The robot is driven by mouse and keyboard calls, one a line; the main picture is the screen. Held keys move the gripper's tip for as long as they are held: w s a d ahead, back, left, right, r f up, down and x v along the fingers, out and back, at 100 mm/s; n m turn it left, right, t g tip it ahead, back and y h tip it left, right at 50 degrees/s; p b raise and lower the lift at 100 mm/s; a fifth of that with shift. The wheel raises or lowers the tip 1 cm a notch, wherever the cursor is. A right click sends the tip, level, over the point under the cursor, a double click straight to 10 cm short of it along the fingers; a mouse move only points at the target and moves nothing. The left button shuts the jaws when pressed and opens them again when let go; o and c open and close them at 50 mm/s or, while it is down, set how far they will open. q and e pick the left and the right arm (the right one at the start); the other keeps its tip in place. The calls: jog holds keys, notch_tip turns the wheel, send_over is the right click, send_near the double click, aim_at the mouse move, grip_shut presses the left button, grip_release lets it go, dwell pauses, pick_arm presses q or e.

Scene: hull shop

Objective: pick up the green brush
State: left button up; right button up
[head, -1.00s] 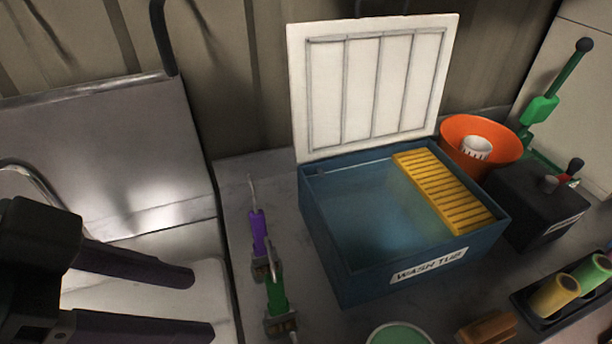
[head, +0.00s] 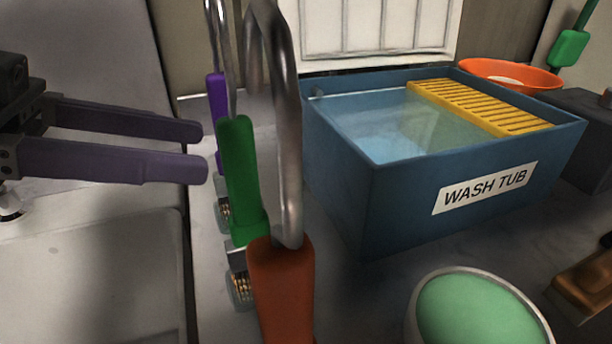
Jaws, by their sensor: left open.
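The green brush (head: 238,175) stands near upright on the grey worktop, left of the blue wash tub. Its wire hook points up and its bristle head is low, partly hidden by the orange-brown brush (head: 281,285) in front. A purple brush (head: 216,92) stands just behind it, partly hidden. My left gripper (head: 204,149) comes in from the left with its two dark purple fingers apart and nothing between them. In the picture its fingertips end just left of the green handle; I cannot tell the depth gap. My right gripper is not in view.
The blue wash tub (head: 345,180) holds water and a yellow slatted rack (head: 480,105). An orange bowl (head: 512,75) stands behind it. A round green-topped container (head: 475,315) and a brown block (head: 588,285) are at the front right. Bare worktop lies before the tub.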

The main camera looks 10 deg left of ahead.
aim_at(256, 161)
pick_arm(q)
jog(key=x, duration=0.3)
jog(key=shift+r+p, duration=0.15)
jog(key=shift+p, duration=0.2)
jog(key=shift+w+d+p, duration=0.2)
jog(key=shift+d+p, duration=0.15)
jog(key=shift+d, duration=0.25)
jog(key=p+x, duration=0.1)
jog(key=x, duration=0.3)
jog(key=shift+s, duration=0.25)
jog(key=shift+w+d+f, duration=0.1)
jog(key=shift+d+f, duration=0.1)
jog(key=shift+f, duration=0.15)
jog(key=shift+c, duration=0.3)
grip_shut()
